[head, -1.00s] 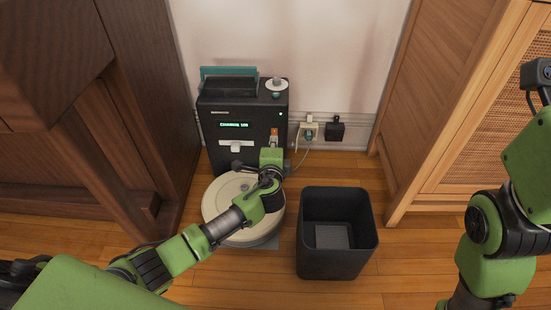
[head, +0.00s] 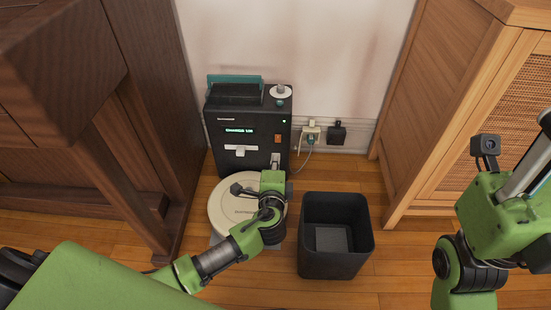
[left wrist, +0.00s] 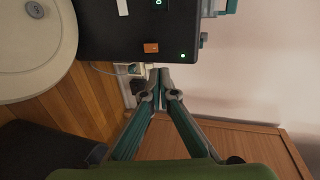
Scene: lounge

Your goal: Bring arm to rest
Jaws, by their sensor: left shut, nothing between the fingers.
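My left arm reaches in from the lower left over the round cream robot vacuum (head: 228,205). Its gripper (head: 276,160) is in front of the lower right of the black dock machine (head: 225,125), mostly hidden behind the green wrist. In the left wrist view the two teal fingers (left wrist: 160,76) meet at their tips and hold nothing. My right arm is at the right edge, bent, with its wrist camera showing; its gripper is out of view.
A dark open bin (head: 335,235) stands right of the vacuum, close to my left wrist. A socket with plugs (head: 311,134) is on the wall. Dark wooden furniture (head: 150,120) stands left and a light wooden cabinet (head: 435,110) right. Floor between bin and cabinet is clear.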

